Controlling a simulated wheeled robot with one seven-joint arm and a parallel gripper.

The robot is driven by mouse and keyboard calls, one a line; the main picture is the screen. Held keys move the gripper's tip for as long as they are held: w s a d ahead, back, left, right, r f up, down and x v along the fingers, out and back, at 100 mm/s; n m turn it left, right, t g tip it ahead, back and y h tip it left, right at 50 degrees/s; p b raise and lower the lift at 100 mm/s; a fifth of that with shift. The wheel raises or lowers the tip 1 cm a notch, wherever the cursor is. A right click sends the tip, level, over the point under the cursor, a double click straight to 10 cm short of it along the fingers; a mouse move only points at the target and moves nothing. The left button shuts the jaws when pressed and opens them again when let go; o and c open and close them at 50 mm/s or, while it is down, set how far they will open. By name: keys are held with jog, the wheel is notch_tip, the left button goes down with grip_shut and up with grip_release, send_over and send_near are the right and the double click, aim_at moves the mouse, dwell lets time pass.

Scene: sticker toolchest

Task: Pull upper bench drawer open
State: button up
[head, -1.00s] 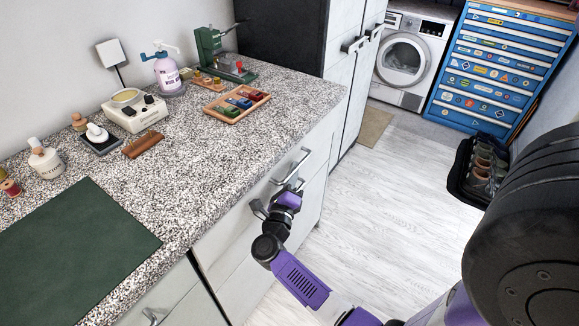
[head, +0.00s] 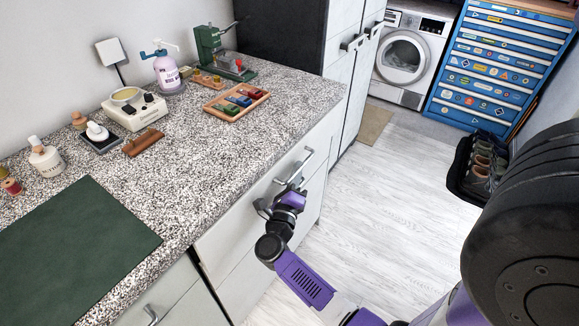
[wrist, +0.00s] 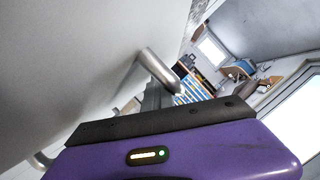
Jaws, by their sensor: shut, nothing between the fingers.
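The upper bench drawer (head: 262,205) is a pale front under the speckled worktop, with a curved metal bar handle (head: 296,168). Its front shows no clear gap from the bench in the head view. My gripper (head: 291,190) is shut and empty at the handle's near, lower part. In the wrist view the metal handle (wrist: 158,68) shows at both ends, its middle hidden behind my purple gripper body. A grey fingertip (wrist: 153,98) shows close beside the handle's upper end. Whether the fingers sit behind the bar or touch it, I cannot tell.
The worktop (head: 185,185) holds a green mat (head: 70,250), a tray of small blocks (head: 237,104) and several tools. Another drawer handle (head: 151,314) is at the lower left. The pale floor (head: 390,215) is clear beside the bench. A black shoe tray (head: 462,175) lies farther right.

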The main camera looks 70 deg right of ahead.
aim_at(289, 181)
jog(key=shift+a+r, duration=0.4)
jog(key=shift+a, duration=0.05)
jog(key=a, duration=0.3)
jog(key=shift+w+a+f, duration=0.3)
jog(key=shift+a, duration=0.1)
jog(key=a, duration=0.1)
jog(key=s+a, duration=0.1)
jog(key=a+f, duration=0.1)
jog(key=a, duration=0.1)
jog(key=shift+s+a+b, duration=0.1)
jog(key=shift+s+b, duration=0.05)
jog(key=shift+b, duration=0.25)
jog(key=shift+d+f, duration=0.15)
jog(key=shift+d, duration=0.15)
